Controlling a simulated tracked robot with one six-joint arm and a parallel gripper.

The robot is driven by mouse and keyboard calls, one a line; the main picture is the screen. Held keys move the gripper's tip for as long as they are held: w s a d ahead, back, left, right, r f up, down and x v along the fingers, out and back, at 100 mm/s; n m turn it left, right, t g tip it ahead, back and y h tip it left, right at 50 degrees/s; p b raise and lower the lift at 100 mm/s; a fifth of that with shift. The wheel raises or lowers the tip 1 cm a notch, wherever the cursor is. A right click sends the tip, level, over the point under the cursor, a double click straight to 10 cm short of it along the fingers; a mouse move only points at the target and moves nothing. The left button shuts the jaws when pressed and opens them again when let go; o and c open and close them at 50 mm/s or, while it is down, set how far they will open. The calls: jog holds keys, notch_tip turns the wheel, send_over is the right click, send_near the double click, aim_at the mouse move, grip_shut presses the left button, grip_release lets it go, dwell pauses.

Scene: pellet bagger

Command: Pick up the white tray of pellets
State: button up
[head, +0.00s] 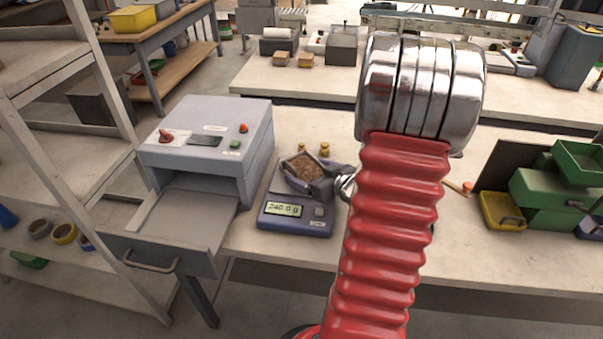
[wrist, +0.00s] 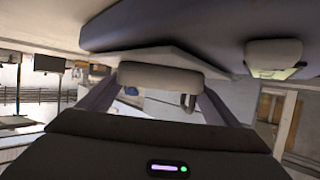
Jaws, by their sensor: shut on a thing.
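The tray of pellets (head: 303,168) is at the scale (head: 293,214), full of brown pellets, its rim pale. The scale's display reads 240.0 g. My dark gripper (head: 322,187) is at the tray's right side and partly covers it. In the wrist view my gripper (wrist: 160,88) has its two fingers on either side of a pale rounded piece (wrist: 160,77), which looks like the tray's handle. It is shut on the tray. I cannot tell whether the tray rests on the scale or is just above it.
A grey machine (head: 205,140) with an open drawer (head: 187,220) stands left of the scale. Two small brass weights (head: 313,149) stand behind the tray. Green bins (head: 550,195) and a yellow bin (head: 502,212) are at the right. Shelving (head: 75,150) stands far left.

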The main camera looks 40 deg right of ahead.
aim_at(309, 178)
jog(key=shift+c, duration=1.4)
jog(key=shift+r, duration=0.1)
notch_tip(309, 178, up, 10)
